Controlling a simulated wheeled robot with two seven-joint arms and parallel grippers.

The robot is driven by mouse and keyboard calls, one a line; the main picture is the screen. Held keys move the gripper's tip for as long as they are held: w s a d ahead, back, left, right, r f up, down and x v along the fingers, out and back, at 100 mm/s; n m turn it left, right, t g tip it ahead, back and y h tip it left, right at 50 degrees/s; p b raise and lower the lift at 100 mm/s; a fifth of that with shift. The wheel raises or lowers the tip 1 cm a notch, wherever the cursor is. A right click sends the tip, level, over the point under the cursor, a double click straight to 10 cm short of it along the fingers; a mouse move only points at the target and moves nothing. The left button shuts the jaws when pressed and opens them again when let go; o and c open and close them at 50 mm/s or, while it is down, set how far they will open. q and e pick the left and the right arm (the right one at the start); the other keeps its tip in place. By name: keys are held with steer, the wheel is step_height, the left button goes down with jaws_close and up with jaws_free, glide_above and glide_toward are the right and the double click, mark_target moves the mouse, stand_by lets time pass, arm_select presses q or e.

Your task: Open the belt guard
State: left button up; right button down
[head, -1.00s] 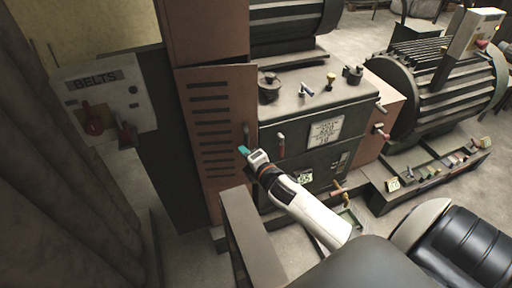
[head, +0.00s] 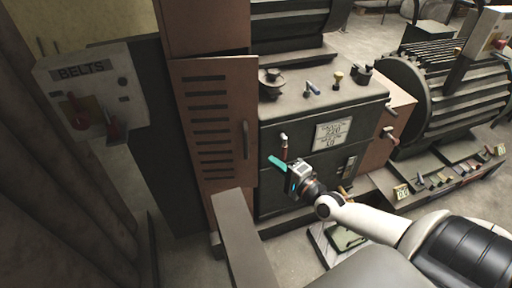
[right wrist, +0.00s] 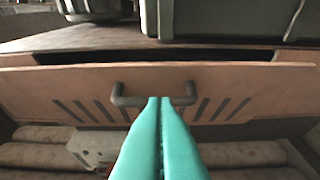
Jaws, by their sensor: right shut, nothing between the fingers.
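The belt guard is a brown slotted door (head: 220,118) in the middle left of the head view. It also shows in the right wrist view (right wrist: 60,86), where a dark gap runs behind its upper edge, so it looks slightly ajar. Its dark handle (head: 246,140) stands upright near the door's right edge; the right wrist view shows the handle (right wrist: 128,100) just beyond my fingertips. My right gripper (head: 278,163) has teal fingers, shut and empty, pointing toward the handle from its right and apart from it in the head view. My left gripper is out of view.
A grey switch box labelled BELTS (head: 92,82) with red levers is at the left. A dark machine cabinet (head: 350,110) with knobs stands right of the door. A grey beam (head: 248,240) stands in front, low. A ribbed motor (head: 450,95) is at the right.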

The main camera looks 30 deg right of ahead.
mark_target(255, 147)
steer(key=w, duration=0.3)
steer(key=w+a, duration=0.1)
steer(key=w, duration=0.5)
steer(key=shift+a, duration=0.2)
steer(key=shift+s, duration=0.1)
steer(key=shift+s+a+r+p, duration=0.1)
steer(key=shift+s+a+p, duration=0.3)
steer(key=shift+p, duration=0.25)
steer(key=s+a+p, duration=0.5)
steer(key=s+a, duration=0.1)
steer(key=a, duration=0.5)
steer(key=shift+s+a+p, duration=0.25)
steer(key=shift+s+p, duration=0.05)
steer(key=shift+p, duration=0.05)
